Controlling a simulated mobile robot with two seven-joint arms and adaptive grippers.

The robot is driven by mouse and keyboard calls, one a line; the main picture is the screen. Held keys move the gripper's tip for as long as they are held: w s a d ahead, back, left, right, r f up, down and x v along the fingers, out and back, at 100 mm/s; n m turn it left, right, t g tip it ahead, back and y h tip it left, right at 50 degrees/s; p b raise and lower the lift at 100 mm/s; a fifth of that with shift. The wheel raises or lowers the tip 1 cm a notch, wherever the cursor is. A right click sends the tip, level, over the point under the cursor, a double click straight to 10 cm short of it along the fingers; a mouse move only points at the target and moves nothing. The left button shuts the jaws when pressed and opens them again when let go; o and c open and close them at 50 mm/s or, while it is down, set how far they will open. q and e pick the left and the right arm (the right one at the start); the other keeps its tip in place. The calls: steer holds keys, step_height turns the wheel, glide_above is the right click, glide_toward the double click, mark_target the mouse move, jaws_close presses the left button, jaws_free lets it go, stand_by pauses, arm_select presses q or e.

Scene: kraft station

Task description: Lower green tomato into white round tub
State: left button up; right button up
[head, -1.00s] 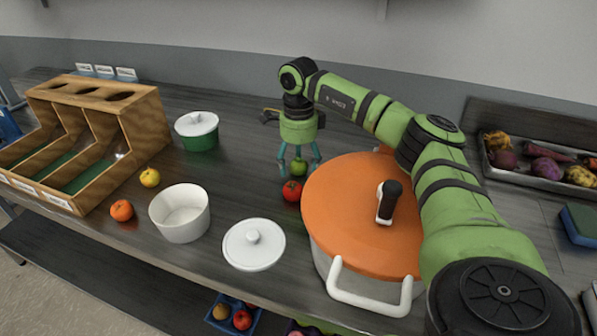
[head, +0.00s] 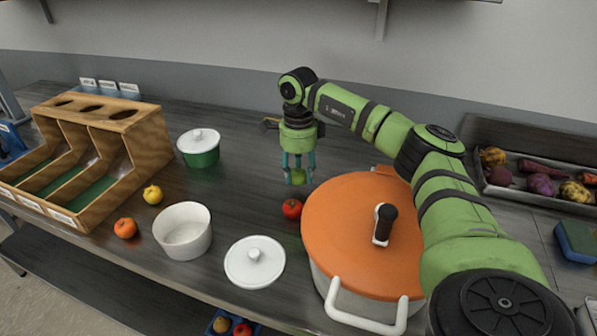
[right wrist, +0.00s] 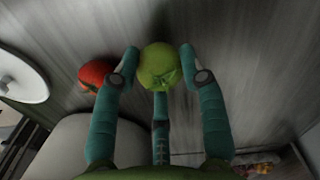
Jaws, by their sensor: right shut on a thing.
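A green tomato (head: 297,176) is held between the teal fingers of my right gripper (head: 298,170), near the middle of the counter. In the right wrist view the green tomato (right wrist: 160,66) sits between the fingertips of my right gripper (right wrist: 158,72). Whether it touches the counter is hard to tell. The white round tub (head: 183,246) stands open on the counter, to the left of and nearer than the gripper; the part of its inside that shows is empty. A white round lid (head: 254,262) lies beside the tub on its right. My left gripper is not in view.
A red tomato (head: 292,208) lies just in front of the gripper. A large pot with an orange lid (head: 345,225) stands to the right. A green tub with a white lid (head: 200,150), a yellow fruit (head: 153,195), an orange fruit (head: 125,228) and a wooden divided box (head: 150,130) are left.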

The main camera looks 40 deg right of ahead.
mark_target(298, 171)
step_height(298, 171, up, 8)
steer(key=p, duration=0.6)
steer(key=shift+a+f, duration=0.15)
steer(key=shift+f, duration=0.05)
steer(key=w+a+r+p, duration=0.1)
steer(key=a+p, duration=0.1)
steer(key=a, duration=2.5)
steer(key=shift+w, duration=0.15)
steer(key=shift+f+b, duration=1.95)
steer(key=shift+f, duration=0.8)
